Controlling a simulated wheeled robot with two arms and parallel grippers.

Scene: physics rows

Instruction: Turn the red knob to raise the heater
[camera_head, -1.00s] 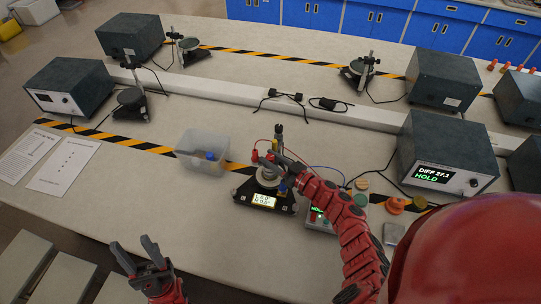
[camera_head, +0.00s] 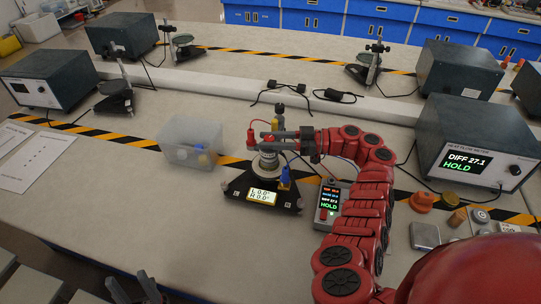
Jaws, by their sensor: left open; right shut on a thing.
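The heater apparatus stands on a black triangular base (camera_head: 235,190) at the middle of the table, with a lit level display (camera_head: 261,191) on its front. A red knob (camera_head: 251,138) shows at the upper left of the apparatus, beside my fingertips. My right gripper (camera_head: 262,133) reaches in from the right at the top of the apparatus and is shut on a part there, seemingly the red knob; the fingers hide the exact contact. My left gripper (camera_head: 130,284) is open and empty at the bottom left, away from the apparatus.
A clear plastic bin (camera_head: 185,158) stands left of the apparatus. A small controller (camera_head: 328,205) lies to its right. A large meter (camera_head: 478,150) at the right reads DIFF 27.1 HOLD. Orange and metal pieces (camera_head: 421,202) lie at the front right. The front left table is mostly clear.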

